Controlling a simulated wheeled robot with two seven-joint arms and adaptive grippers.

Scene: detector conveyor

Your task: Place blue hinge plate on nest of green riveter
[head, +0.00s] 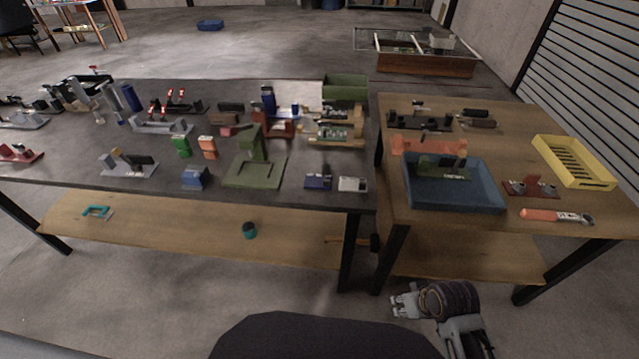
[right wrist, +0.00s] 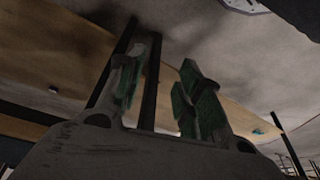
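The green riveter (head: 254,168) stands on the dark table in the head view, left of the table's right end, with a flat green base and an upright green body. Its nest is too small to make out clearly. I cannot tell for sure which item is the blue hinge plate; a blue block-like piece (head: 195,178) lies left of the riveter and a small blue piece (head: 318,182) lies right of it. My right gripper (head: 402,301) is low in front of the tables, apart from them. In the right wrist view its fingers (right wrist: 162,80) stand apart with nothing between them.
A wooden table (head: 400,217) adjoins on the right, with a blue tray (head: 455,203), a yellow slotted tray (head: 572,165) and an orange-handled tool (head: 555,216). Many fixtures crowd the dark table. A lower wooden shelf (head: 180,232) runs beneath it. Table legs stand near my right gripper.

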